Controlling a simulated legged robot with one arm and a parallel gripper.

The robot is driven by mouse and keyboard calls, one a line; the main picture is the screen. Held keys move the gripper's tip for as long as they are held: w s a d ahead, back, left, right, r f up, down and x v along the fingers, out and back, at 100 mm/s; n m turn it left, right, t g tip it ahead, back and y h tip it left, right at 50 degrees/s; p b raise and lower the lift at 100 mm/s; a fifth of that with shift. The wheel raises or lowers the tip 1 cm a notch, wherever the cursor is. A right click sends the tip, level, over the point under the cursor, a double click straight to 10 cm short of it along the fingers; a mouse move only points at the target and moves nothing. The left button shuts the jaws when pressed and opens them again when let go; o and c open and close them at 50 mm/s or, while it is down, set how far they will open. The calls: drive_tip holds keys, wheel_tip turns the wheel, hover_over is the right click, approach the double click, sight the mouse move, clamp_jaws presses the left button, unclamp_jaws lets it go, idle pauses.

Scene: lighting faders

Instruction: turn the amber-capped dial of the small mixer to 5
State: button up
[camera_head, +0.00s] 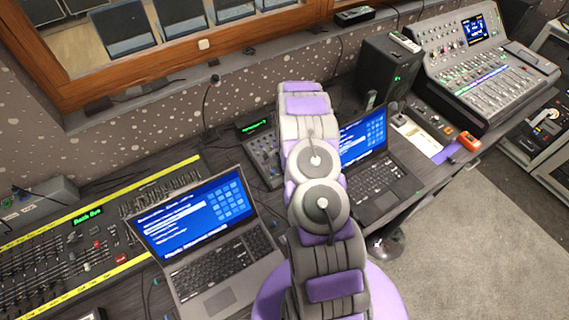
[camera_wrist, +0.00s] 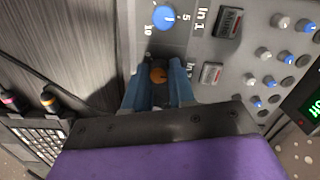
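The amber-capped dial (camera_wrist: 158,75) sits on the grey panel of the small mixer (camera_wrist: 215,88) in the wrist view. My gripper (camera_wrist: 159,74) has its blue fingers on the left and right of this dial, close against it, with little or no gap showing. The dial's pointer and its scale are hidden by the fingers. A blue-capped dial (camera_wrist: 163,17) above it has the numbers 5 and 10 printed beside it and the label In 1. In the head view the small mixer (camera_head: 262,152) is partly behind my arm, and my gripper is hidden there.
Two laptops (camera_head: 213,235) (camera_head: 372,165) stand on the desk on either side of my arm. A large mixer (camera_head: 487,75) is at the right, and a fader desk (camera_head: 60,262) at the left. More small knobs (camera_wrist: 269,82) lie right of the fingers.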

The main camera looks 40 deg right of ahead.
drive_tip(key=o, duration=0.4)
drive_tip(key=shift+d, duration=0.1)
drive_tip(key=r, duration=1.7)
drive_tip(key=shift+s+d+r+p, duration=0.1)
drive_tip(key=shift+s+d+p, duration=0.25)
drive_tip(key=shift+p, duration=0.05)
drive_tip(key=s+a+r+n+b, duration=0.2)
drive_tip(key=s+a+r+n, duration=0.2)
drive_tip(key=s+a+r, duration=0.35)
drive_tip(key=s+a+r+n+b, duration=0.1)
drive_tip(key=s+a+r+n, duration=0.35)
drive_tip(key=a+r, duration=0.55)
drive_tip(key=s+a+n+b, duration=0.1)
drive_tip(key=s+a+n, duration=0.1)
drive_tip(key=s, duration=0.6)
drive_tip(key=s+a+r+n+g+b, duration=0.1)
drive_tip(key=s+a, duration=0.3)
drive_tip(key=s, duration=0.4)
drive_tip(key=s+a+n+g+b, duration=0.1)
drive_tip(key=s+a+n, duration=0.2)
drive_tip(key=s, duration=0.5)
drive_tip(key=shift+s+a+r+n, duration=0.3)
drive_tip(key=shift+r+n, duration=0.1)
drive_tip(key=shift+n, duration=0.15)
